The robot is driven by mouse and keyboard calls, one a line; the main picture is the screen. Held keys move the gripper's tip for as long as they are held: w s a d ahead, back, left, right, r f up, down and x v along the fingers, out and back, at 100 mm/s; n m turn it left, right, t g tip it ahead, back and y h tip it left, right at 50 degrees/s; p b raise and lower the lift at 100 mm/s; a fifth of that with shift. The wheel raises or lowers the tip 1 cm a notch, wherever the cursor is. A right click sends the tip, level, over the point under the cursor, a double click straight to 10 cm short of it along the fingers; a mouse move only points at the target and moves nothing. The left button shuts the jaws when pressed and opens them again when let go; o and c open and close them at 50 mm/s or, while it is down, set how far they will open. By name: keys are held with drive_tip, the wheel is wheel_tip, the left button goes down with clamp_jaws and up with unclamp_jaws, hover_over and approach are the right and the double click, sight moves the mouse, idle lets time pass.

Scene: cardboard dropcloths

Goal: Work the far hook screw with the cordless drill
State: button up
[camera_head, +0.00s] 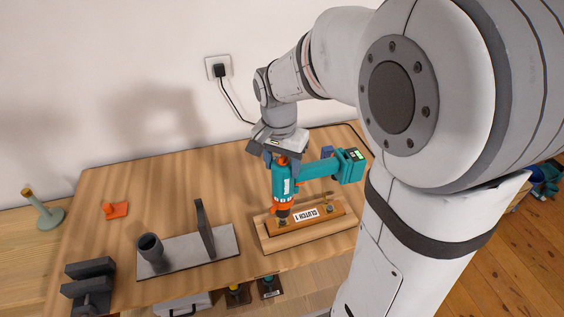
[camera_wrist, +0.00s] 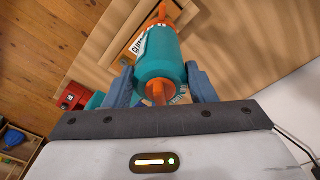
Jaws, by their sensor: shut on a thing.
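My gripper (camera_head: 284,157) is shut on the teal and orange cordless drill (camera_head: 285,182) and holds it upright, nose down. The gripper's two blue-grey fingers (camera_wrist: 162,84) grip the drill body (camera_wrist: 158,52) from both sides in the wrist view. The drill's handle and battery (camera_head: 349,165) point right. A wooden block labelled "CLUTCH 1" (camera_head: 306,215) sits in a wooden tray (camera_head: 268,243). The drill's orange nose is over a small brass-coloured screw (camera_head: 283,222) at the block's left end; I cannot tell whether they touch. Another brass-coloured piece (camera_head: 328,197) stands toward the right end.
Left of the tray, a grey plate (camera_head: 180,262) carries a dark cup (camera_head: 150,247) and an upright panel (camera_head: 204,229). A dark clamp-like block (camera_head: 90,284) and an orange piece (camera_head: 115,210) lie farther left. A cable runs from the wall socket (camera_head: 218,68) behind my arm.

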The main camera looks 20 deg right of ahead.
drive_tip(key=shift+s+f+b, duration=0.25)
drive_tip(key=shift+f+b, duration=0.15)
drive_tip(key=shift+f, duration=0.05)
idle(1.1)
drive_tip(key=shift+c, duration=0.4)
drive_tip(key=shift+w+r+p, duration=0.25)
drive_tip(key=shift+r+p, duration=0.35)
drive_tip(key=shift+r, duration=0.1)
drive_tip(key=shift+r+p, duration=2.05)
drive_tip(key=shift+r, duration=1)
